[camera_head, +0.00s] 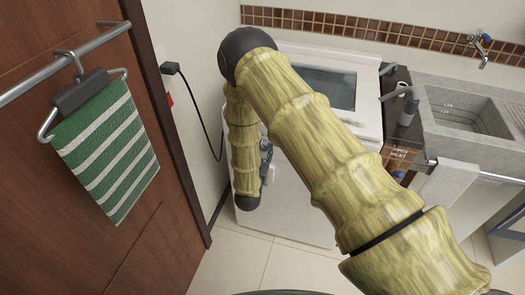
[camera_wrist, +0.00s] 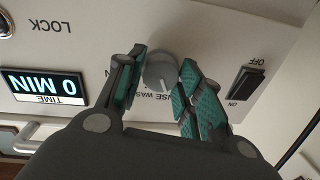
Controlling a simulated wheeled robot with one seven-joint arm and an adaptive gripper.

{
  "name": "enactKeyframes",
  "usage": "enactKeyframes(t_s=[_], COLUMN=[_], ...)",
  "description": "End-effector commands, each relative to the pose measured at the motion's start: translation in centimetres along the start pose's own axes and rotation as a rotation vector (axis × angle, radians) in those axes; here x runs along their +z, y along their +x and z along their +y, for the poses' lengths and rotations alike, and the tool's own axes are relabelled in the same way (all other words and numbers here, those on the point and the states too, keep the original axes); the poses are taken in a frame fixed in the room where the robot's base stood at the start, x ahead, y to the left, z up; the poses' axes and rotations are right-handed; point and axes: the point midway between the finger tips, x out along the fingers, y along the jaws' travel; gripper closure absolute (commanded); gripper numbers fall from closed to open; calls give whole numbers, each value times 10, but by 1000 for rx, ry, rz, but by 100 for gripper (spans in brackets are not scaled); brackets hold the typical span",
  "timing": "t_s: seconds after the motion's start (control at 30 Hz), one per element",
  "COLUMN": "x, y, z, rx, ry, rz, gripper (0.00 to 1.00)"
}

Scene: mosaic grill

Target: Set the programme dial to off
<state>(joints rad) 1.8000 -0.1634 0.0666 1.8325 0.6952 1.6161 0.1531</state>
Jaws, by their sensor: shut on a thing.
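In the wrist view, the round grey programme dial (camera_wrist: 160,70) sits on a white machine panel, with a pale mark near its lower edge. My gripper (camera_wrist: 163,75) has one teal-padded finger on each side of the dial and is shut on it. The fingers and palm hide much of the printing around the dial, so I cannot read its setting. In the head view, my gripper (camera_head: 266,160) shows partly beside the front of the white machine (camera_head: 300,215); my arm hides the dial there.
In the wrist view, a black rocker switch (camera_wrist: 246,83) marked OFF and ON is right of the dial. A display (camera_wrist: 43,87) reading 0 MIN is at left. In the head view, a striped towel (camera_head: 105,145) hangs left and a stone sink (camera_head: 465,110) stands right.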

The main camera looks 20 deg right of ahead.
Motion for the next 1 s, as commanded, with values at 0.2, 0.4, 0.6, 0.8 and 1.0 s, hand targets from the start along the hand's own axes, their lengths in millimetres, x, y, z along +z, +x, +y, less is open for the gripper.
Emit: enactKeyframes(t_s=[0.2,0.4,0.6,0.8,1.0], x=[1,1,1,1,0], y=[0,0,0,0,0], z=[-1,0,-1,-1,-1], rx=[-1,0,2,4,6], ry=[-29,-128,-290,-473,-638], rz=[-2,-9,-20,-33,-44], gripper=[88,88,88,88,88])
